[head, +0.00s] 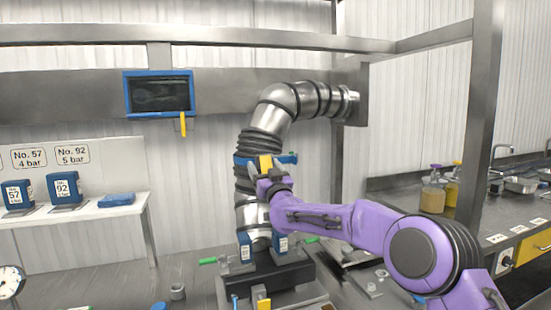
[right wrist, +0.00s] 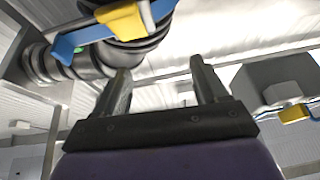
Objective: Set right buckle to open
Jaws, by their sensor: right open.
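A blue collar (head: 243,160) with a yellow buckle part (head: 265,163) sits around the ribbed vertical duct (head: 247,182). In the right wrist view, the yellow part (right wrist: 122,21) and a blue strap (right wrist: 72,43) show at the upper left. Whether this buckle is open or shut is not clear. My right gripper (head: 263,184) is at the duct, just below the yellow part, and partly covers the duct. In the right wrist view, its two fingers (right wrist: 162,82) are apart with nothing between them. My left gripper is not in view.
Below the duct is a dark base (head: 280,277) with blue numbered blocks (head: 245,247) and green-tipped handles. A screen (head: 160,93) hangs behind. A white shelf (head: 95,211) with blue numbered boxes stands left. A counter with jars (head: 433,196) and a metal post (head: 480,130) stand right.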

